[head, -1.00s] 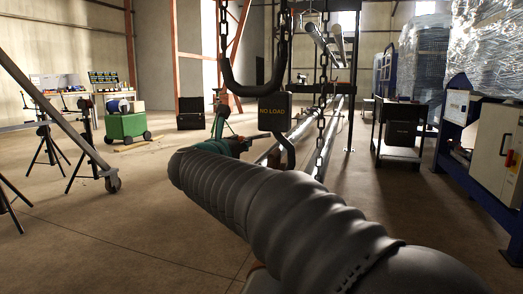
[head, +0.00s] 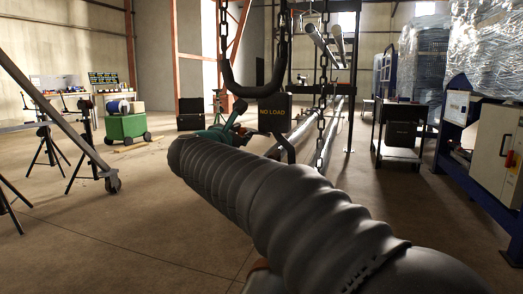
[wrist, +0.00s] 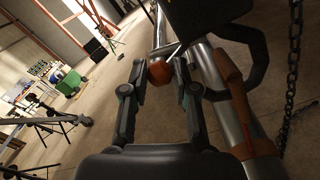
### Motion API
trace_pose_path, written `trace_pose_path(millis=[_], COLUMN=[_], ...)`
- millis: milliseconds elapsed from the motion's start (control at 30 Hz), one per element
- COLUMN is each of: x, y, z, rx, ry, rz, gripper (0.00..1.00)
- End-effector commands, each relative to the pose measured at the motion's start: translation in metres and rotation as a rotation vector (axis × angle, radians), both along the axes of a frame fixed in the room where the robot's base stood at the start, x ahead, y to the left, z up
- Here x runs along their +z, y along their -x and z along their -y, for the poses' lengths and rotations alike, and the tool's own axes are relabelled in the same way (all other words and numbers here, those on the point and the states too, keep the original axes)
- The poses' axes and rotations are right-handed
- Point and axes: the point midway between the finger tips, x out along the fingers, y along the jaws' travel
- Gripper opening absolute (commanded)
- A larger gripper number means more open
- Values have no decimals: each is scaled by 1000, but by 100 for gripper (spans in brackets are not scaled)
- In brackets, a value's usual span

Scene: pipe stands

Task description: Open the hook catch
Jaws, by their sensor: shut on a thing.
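A black plate marked NO LOAD (head: 273,113) hangs in the middle of the head view, with a dark hook (head: 288,150) curving below it. The hook (wrist: 258,58) also shows at the upper right of the wrist view. My gripper (wrist: 160,66) is shut on a small orange-red knob (wrist: 158,74), one finger on each side. A thin pale rod runs up and right from the knob. Whether the catch is open or closed I cannot tell. In the head view my grey sleeved arm hides part of the gripper.
Long steel pipes (wrist: 221,82) lie close right of my gripper, with an orange-brown clamp (wrist: 236,106) on one. A black cart (head: 402,130) stands right.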

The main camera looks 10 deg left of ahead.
Motion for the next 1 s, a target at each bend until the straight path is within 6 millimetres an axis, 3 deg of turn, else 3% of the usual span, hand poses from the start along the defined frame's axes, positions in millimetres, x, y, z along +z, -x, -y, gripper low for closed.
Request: trace_pose_path(millis=[167,533,867,900,1000], x=[2,17,18,18,18], y=[0,1,1,1,1], z=[1,9,9,9,9], rx=[0,-1,0,0,0], ry=[-26,-307,-342,-342,-341], rz=[3,25,27,27,27], gripper=[9,9,9,36,61])
